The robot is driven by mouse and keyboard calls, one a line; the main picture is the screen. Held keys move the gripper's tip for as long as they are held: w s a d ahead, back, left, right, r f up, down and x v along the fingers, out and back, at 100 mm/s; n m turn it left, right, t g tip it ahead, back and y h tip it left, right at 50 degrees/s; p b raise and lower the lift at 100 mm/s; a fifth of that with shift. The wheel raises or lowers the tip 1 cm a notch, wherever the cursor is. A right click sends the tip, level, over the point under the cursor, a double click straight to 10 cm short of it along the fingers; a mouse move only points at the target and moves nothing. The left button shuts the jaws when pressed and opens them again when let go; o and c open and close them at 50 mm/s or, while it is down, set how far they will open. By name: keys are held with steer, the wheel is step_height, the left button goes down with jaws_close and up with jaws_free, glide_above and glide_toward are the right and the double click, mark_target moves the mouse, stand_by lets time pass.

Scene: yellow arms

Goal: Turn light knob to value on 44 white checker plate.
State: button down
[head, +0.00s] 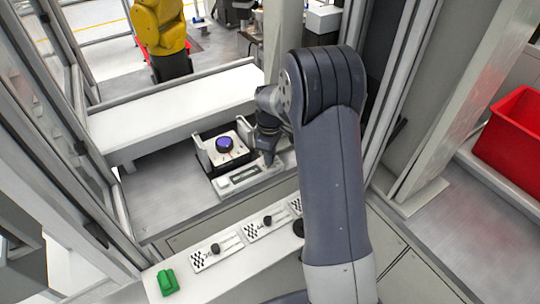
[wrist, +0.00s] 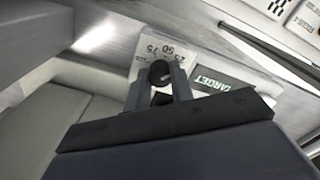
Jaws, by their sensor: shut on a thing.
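The light knob (wrist: 160,73) is a dark round knob with a pale pointer mark, on a white dial plate (wrist: 150,48) printed with numbers such as 50 and 75. My gripper (wrist: 160,88) is shut on the knob, one finger on each side. In the head view my gripper (head: 268,157) reaches down at the right of the fixture; the knob is hidden there. A dark display reading TARGET (wrist: 212,84) sits beside the dial; its value cannot be read. White checker plates (head: 204,260) with black knobs lie on the front ledge; none shows a readable 44.
A purple-topped round button (head: 224,143) stands on the fixture behind the display. A green block (head: 167,282) lies at the ledge's left end. A red bin (head: 515,135) is at far right. Frame posts (head: 428,120) stand close on the right.

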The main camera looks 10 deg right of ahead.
stand_by(0.3)
steer(key=c, duration=1.2)
jaws_free()
steer(key=shift+c, duration=0.2)
steer(key=shift+r, duration=0.1)
step_height(320, 180, up, 11)
steer(key=b, duration=0.1)
steer(key=shift+f, duration=0.2)
step_height(320, 180, down, 11)
steer(key=shift+r+p, duration=0.1)
steer(key=shift+p, duration=0.4)
